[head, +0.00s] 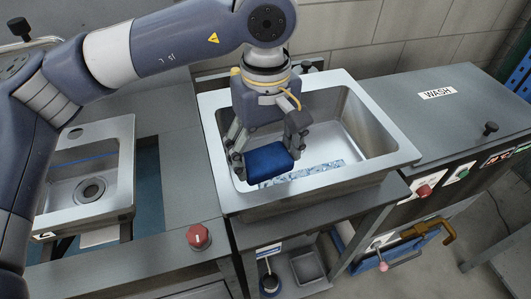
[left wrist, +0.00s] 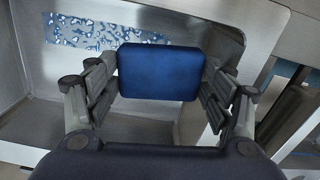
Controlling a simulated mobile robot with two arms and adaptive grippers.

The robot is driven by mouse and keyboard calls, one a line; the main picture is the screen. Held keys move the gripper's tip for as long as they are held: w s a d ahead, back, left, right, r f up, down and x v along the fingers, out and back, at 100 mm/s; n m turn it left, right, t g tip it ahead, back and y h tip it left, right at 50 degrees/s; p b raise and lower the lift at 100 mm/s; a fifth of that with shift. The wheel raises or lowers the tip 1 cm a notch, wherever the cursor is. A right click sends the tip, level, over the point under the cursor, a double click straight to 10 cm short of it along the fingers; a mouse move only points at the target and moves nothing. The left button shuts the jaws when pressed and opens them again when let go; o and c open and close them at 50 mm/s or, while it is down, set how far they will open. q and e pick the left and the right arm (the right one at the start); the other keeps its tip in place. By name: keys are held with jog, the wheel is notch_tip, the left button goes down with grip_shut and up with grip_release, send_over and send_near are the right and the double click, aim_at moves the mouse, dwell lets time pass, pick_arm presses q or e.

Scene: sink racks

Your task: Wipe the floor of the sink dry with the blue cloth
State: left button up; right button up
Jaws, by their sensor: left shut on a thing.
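The steel sink (head: 372,128) stands in the middle of the head view. My left gripper (head: 268,146) reaches into it from above and is shut on the folded blue cloth (head: 268,162). The cloth also shows between the two fingers in the left wrist view (left wrist: 160,72). A strip of water drops (head: 318,168) lies on the sink floor to the right of the cloth in the head view. In the left wrist view the drops (left wrist: 90,32) lie above and left of the cloth. Whether the cloth touches the floor I cannot tell. My right gripper is not in view.
A smaller basin with a drain (head: 90,190) stands at the left. A red knob (head: 198,236) sits on the counter in front. A grey counter marked WASH (head: 437,93) lies to the right. The sink's walls and rim surround the gripper closely.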

pick_arm(q)
jog(key=shift+r+p, duration=0.55)
jog(key=shift+r, duration=0.95)
